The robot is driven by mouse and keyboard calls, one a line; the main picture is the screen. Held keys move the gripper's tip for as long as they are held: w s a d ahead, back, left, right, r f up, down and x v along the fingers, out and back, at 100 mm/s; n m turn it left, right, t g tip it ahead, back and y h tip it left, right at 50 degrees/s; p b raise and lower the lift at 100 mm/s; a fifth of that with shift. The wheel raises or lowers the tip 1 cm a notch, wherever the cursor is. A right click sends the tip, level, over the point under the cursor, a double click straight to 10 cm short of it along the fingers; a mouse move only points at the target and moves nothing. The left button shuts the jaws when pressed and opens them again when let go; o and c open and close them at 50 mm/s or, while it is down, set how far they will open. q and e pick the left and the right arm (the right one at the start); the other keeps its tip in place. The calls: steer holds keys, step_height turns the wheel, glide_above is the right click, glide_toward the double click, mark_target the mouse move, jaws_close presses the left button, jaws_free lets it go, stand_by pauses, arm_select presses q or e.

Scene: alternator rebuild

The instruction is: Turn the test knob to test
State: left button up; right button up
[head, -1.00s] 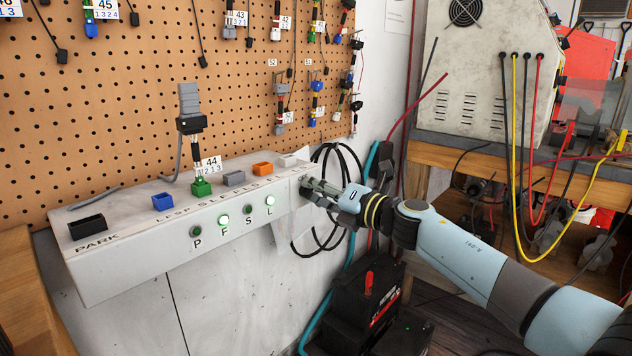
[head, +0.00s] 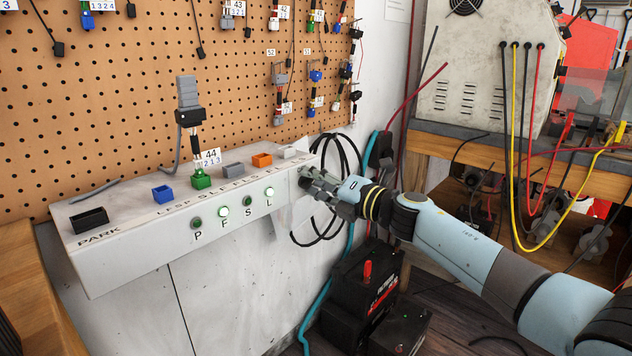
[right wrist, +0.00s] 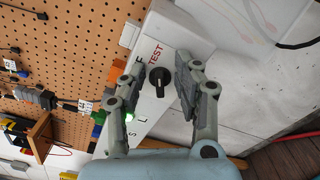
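The knob's narrow part hangs toward the bottom of that picture. My right gripper (right wrist: 160,82) is open, one finger on each side of the knob, with visible gaps. My left gripper is not in view.
The box front has P, F, S and L lamps; F (head: 223,211) and L (head: 269,192) glow brightest. Coloured sockets line its top, with a tagged connector in the green one (head: 201,181). Black cable loops (head: 345,165) hang behind my gripper. A black battery (head: 365,290) stands below.

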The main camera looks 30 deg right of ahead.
steer(key=v, duration=1.2)
steer(key=shift+f, duration=0.1)
